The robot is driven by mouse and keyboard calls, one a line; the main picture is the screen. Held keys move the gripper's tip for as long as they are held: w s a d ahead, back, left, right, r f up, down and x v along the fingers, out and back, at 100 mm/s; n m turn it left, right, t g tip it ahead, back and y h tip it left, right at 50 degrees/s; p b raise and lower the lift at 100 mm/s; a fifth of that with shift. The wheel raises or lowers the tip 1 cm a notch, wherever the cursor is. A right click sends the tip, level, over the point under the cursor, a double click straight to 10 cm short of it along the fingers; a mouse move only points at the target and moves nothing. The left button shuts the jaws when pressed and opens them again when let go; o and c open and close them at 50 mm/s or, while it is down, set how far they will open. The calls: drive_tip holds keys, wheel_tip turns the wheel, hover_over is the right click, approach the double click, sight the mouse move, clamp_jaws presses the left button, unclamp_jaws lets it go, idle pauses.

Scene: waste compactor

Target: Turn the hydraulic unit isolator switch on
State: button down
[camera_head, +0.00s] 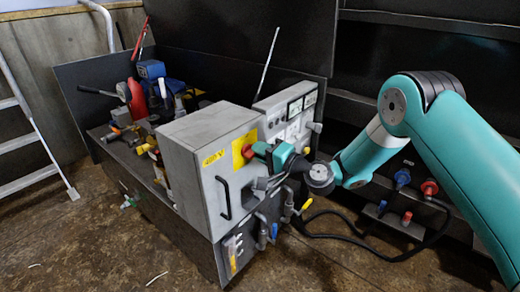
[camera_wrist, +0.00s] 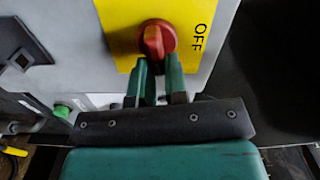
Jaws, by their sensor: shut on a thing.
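The isolator switch is a red rotary knob (camera_wrist: 157,40) on a yellow plate (camera_wrist: 122,22) on the grey cabinet's side. The word OFF is printed on the plate, to the right of the knob in the wrist view. My gripper (camera_wrist: 160,62) is at the knob, its two teal fingers reaching up to it and shut on its raised handle. The fingertips partly cover the handle's lower end.
The grey cabinet (camera_head: 198,160) has a black handle and a 400 V label. A panel with gauges (camera_head: 292,108) stands behind my gripper. A green button (camera_wrist: 62,111) is at lower left in the wrist view. Pipes, valves and hoses (camera_head: 305,204) lie below the arm. Open floor is in front.

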drive_tip(key=shift+w+d+f+m, duration=0.1)
drive_tip(key=shift+w+d+m, duration=0.05)
drive_tip(key=shift+m, duration=0.85)
drive_tip(key=c, duration=1.1)
unclamp_jaws()
drive_tip(key=shift+c, duration=0.2)
drive_tip(key=b+v, duration=1.6)
drive_tip(key=v, duration=0.1)
